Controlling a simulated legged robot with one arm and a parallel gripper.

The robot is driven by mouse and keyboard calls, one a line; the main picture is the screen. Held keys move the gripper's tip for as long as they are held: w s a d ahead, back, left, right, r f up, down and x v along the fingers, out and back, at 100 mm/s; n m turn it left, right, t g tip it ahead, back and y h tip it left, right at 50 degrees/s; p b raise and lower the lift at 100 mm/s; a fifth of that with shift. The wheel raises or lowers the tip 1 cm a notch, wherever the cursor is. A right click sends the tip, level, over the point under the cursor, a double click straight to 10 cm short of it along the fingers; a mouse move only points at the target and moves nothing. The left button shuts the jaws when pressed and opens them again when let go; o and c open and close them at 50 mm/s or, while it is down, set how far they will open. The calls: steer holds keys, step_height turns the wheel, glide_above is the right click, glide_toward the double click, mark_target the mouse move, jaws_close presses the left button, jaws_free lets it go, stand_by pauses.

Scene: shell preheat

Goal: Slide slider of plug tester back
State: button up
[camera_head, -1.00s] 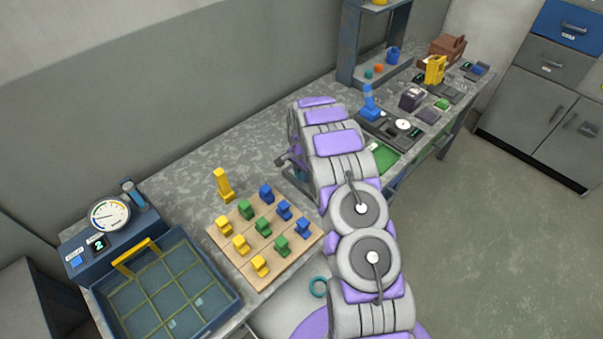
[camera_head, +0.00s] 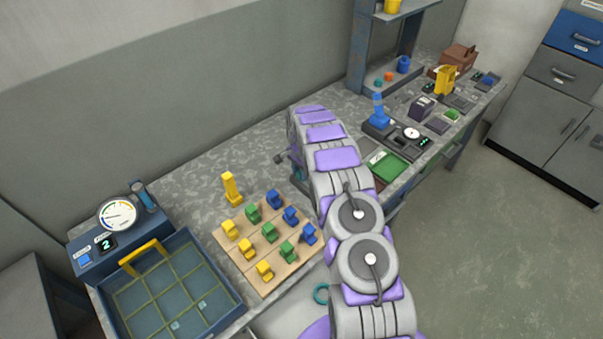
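A dark device with an upright blue part (camera_head: 378,112) and a white round dial (camera_head: 412,133) stands on the bench beyond my arm. It may be the plug tester, but no label is readable and I cannot make out its slider's position. My arm reaches up the middle of the view and bends down over the bench. My gripper (camera_head: 284,158) is mostly hidden behind the arm; only a small dark part shows at its left. Its fingers and anything between them cannot be made out.
A wooden board (camera_head: 262,284) holds several yellow, green and blue plugs, with a yellow post (camera_head: 231,188) behind it. A blue gridded tray (camera_head: 234,297) and gauge unit (camera_head: 90,262) stand at left. A green tray (camera_head: 393,168) lies right of my arm. A shelf (camera_head: 362,50) stands behind.

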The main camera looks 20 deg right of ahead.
steer(key=o, duration=0.3)
steer(key=shift+a, duration=0.1)
step_height(320, 180, up, 17)
steer(key=p, duration=0.1)
stand_by(0.5)
steer(key=shift+w, duration=0.1)
